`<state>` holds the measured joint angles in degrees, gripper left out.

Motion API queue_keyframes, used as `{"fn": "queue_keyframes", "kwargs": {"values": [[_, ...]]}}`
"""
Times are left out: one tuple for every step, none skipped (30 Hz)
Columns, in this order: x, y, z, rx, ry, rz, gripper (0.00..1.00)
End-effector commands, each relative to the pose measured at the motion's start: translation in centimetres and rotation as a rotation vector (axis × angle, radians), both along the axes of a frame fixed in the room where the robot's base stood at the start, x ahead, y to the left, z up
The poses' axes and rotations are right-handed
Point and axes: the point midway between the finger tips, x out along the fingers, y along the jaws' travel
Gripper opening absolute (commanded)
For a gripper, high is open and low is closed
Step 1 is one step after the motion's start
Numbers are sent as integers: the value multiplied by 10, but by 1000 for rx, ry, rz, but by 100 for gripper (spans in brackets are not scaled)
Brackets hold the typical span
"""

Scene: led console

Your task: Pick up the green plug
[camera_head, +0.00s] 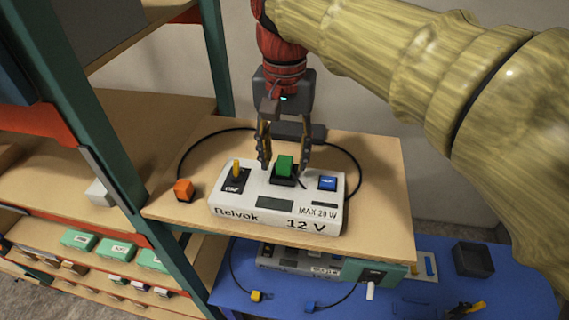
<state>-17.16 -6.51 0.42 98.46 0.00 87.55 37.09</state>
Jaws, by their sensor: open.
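The green plug (284,166) stands in a dark socket in the middle of the white console (274,217), which is marked "Relvok" and "12 V". My gripper (284,166) points down over the console from behind, its two fingers apart. One finger shows to the left of the green plug and one to the right and a little behind. From this view I cannot tell whether either finger touches it. Nothing is seen held between the fingers.
A yellow lever (236,169) stands left of the plug and a blue plug (327,183) sits to its right. An orange plug (183,190) lies on the wooden shelf (385,215). Black cables curve around the console. A green upright (88,110) stands at left.

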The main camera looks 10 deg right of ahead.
Motion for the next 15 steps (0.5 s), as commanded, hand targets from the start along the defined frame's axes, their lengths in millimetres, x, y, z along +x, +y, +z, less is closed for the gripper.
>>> {"fn": "queue_keyframes", "kwargs": {"values": [[-1, 0, -4, 0, 2, 0, 44], [0, 0, -6, -1, 1, 0, 44], [0, 0, -7, -1, 1, 0, 44], [0, 0, -8, 0, 1, 0, 44], [0, 0, -8, 0, 0, 0, 44], [0, 0, -8, 0, 0, 0, 44], [0, 0, -8, 0, 0, 0, 44], [0, 0, -8, 0, 0, 0, 44], [0, 0, -8, 0, 0, 0, 44], [0, 0, -8, 0, 1, 0, 43], [0, 0, -8, 0, 1, 0, 42], [0, 0, -8, -1, 1, 0, 39], [0, 0, -8, -1, 1, 0, 38], [0, 0, -8, 0, 1, 0, 36], [0, 0, -8, -1, 1, 0, 34]]}}
